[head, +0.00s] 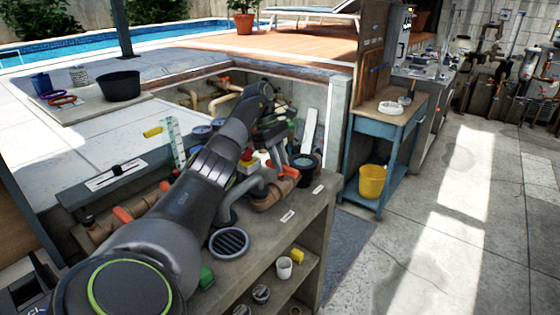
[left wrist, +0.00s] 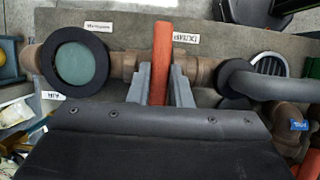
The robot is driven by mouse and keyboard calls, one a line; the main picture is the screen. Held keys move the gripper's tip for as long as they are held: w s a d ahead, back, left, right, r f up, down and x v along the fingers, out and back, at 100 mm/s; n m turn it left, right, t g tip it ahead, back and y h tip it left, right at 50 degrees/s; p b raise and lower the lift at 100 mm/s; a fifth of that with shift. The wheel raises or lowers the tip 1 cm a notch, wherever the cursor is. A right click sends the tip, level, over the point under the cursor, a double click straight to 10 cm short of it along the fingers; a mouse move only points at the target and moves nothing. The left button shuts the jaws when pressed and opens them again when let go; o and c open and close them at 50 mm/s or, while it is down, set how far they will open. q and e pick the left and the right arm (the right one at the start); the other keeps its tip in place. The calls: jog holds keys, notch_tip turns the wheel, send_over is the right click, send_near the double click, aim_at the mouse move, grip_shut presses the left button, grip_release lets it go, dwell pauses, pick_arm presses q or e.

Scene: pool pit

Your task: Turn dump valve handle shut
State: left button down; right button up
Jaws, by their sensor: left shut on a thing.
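The orange valve handle (left wrist: 163,45) stands between the two grey fingers of my left gripper (left wrist: 160,88) in the left wrist view, with the fingers closed against its sides. The handle sits on a brown pipe (left wrist: 122,65) that runs across the picture. In the head view, my left gripper (head: 279,157) reaches down over the bench, and the orange handle (head: 290,172) shows just below its fingers. The valve body is partly hidden by the fingers. The white label (left wrist: 186,38) behind the handle is upside down. My right gripper does not show.
A dark-rimmed round glass (left wrist: 80,68) sits beside the handle, and a grey bent pipe (left wrist: 265,82) lies on the other side. A blue cart (head: 385,125) holds a yellow bucket (head: 372,182). The paved floor at right is clear.

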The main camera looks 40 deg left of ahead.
pick_arm(q)
jog(key=shift+r, duration=0.1)
dwell(0.4)
jog(key=c, duration=1.3)
grip_release()
jog(key=p+v, duration=0.2)
jog(key=v, duration=0.6)
jog(key=shift+w+d+p, duration=0.1)
jog(key=shift+p, duration=0.3)
jog(key=shift+r, duration=0.35)
jog(key=shift+p+v, duration=1.65)
jog(key=shift+v, duration=0.1)
jog(key=shift+f, duration=0.2)
